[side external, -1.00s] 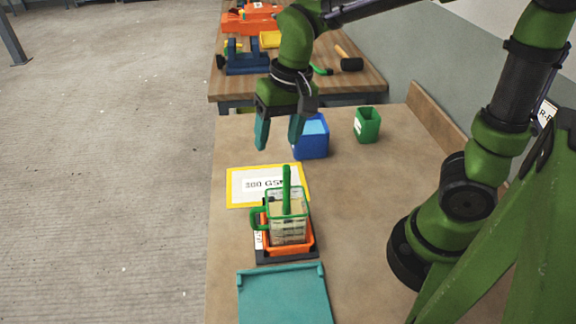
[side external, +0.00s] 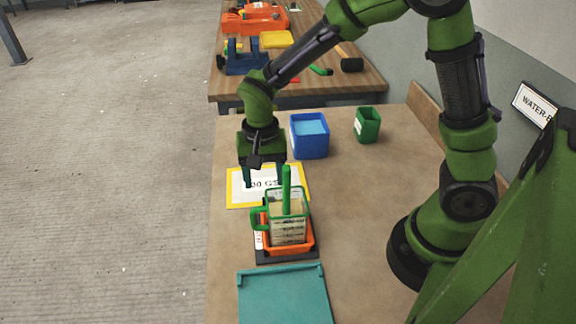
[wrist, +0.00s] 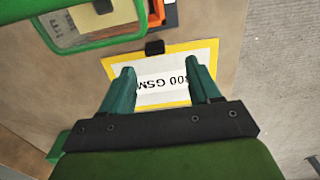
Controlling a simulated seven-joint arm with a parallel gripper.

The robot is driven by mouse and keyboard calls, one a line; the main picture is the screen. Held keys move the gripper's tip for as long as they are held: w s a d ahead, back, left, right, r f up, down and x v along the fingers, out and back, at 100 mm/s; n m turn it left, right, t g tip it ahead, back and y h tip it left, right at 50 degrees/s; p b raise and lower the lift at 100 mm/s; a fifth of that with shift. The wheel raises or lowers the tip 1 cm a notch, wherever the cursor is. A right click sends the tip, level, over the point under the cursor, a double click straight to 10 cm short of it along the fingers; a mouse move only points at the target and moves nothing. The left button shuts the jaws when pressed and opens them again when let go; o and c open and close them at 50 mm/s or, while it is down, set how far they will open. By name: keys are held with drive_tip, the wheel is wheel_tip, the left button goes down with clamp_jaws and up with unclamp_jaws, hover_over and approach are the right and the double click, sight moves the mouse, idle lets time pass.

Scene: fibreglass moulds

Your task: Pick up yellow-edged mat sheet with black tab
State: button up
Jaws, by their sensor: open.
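The yellow-edged mat sheet (side external: 236,198) lies flat on the tan table, white inside with printed "300 GSM" lettering. It also shows in the wrist view (wrist: 170,97), with its black tab (wrist: 155,47) at the edge towards the jug. In the side view the tab is hidden behind the jug. My gripper (side external: 264,186) points down over the sheet, its teal fingers apart and empty. In the wrist view the fingers (wrist: 158,82) straddle the lettering, with the tab beyond the fingertips. I cannot tell how high the fingertips are above the sheet.
A clear green-rimmed jug (side external: 288,222) with a green handle standing up in it sits in an orange tray (side external: 290,250), close to the sheet. A blue bin (side external: 310,146) and green bin (side external: 367,125) stand behind. A teal panel (side external: 284,296) lies in front.

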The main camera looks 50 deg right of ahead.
drive_tip(key=f, duration=0.5)
drive_tip(key=shift+s+d+f, duration=0.25)
drive_tip(key=shift+f, duration=0.15)
drive_tip(key=c, duration=1.1)
